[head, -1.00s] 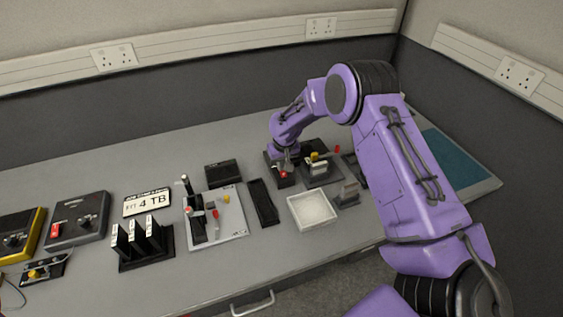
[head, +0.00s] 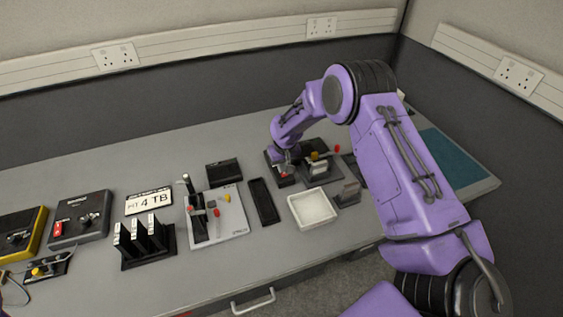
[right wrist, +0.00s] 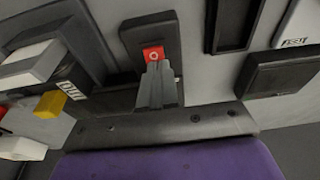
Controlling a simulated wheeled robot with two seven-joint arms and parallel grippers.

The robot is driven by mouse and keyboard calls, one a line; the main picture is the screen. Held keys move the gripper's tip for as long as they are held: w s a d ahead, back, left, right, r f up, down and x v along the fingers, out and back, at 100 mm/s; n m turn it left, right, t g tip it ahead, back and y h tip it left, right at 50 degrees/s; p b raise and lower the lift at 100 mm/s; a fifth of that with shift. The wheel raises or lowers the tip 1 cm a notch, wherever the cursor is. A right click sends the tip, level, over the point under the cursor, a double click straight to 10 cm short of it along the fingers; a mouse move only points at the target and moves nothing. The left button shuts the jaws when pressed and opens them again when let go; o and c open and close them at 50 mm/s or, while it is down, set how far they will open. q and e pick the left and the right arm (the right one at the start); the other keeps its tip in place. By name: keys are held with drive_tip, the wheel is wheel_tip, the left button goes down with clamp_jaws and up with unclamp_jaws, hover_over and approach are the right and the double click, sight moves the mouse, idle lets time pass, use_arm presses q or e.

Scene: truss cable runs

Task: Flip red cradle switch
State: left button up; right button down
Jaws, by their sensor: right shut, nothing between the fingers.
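The red switch (right wrist: 153,53) sits on a narrow dark cradle base (right wrist: 149,33) in the right wrist view. In the head view the dark base (head: 284,180) stands at the back right of the desk, and my gripper mostly covers its red switch. My right gripper (right wrist: 158,70) is shut and empty, its fingertips at the near edge of the red switch. I cannot tell whether they touch it. In the head view the right gripper (head: 284,164) is over the base. My left gripper is out of view.
Right beside the base is a black unit with a yellow block (head: 315,157) and a red-tipped lever (head: 337,149). A white tray (head: 333,216), a black tray (head: 264,203) and a grey lever panel (head: 236,228) lie nearer.

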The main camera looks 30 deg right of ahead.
drive_tip(key=shift+s+a+f, duration=0.1)
drive_tip(key=shift+s+f, duration=0.15)
drive_tip(key=shift+s, duration=0.3)
wheel_tip(320, 180, up, 6)
drive_tip(key=p, duration=0.5)
drive_tip(key=shift+s+f+p, duration=0.15)
drive_tip(key=shift+f+p, duration=0.1)
drive_tip(key=shift+p, duration=0.15)
drive_tip(key=b, duration=0.3)
wheel_tip(320, 180, up, 7)
drive_tip(key=b, duration=0.1)
hover_over(284, 174)
drive_tip(key=s, duration=0.2)
drive_tip(key=shift+s+a+r, duration=0.1)
drive_tip(key=shift+a+r, duration=0.1)
drive_tip(key=shift+r, duration=0.25)
drive_tip(key=shift+s+a+r, duration=0.1)
drive_tip(key=shift+a+r, duration=0.05)
drive_tip(key=shift+r, duration=0.25)
drive_tip(key=shift+w, duration=0.15)
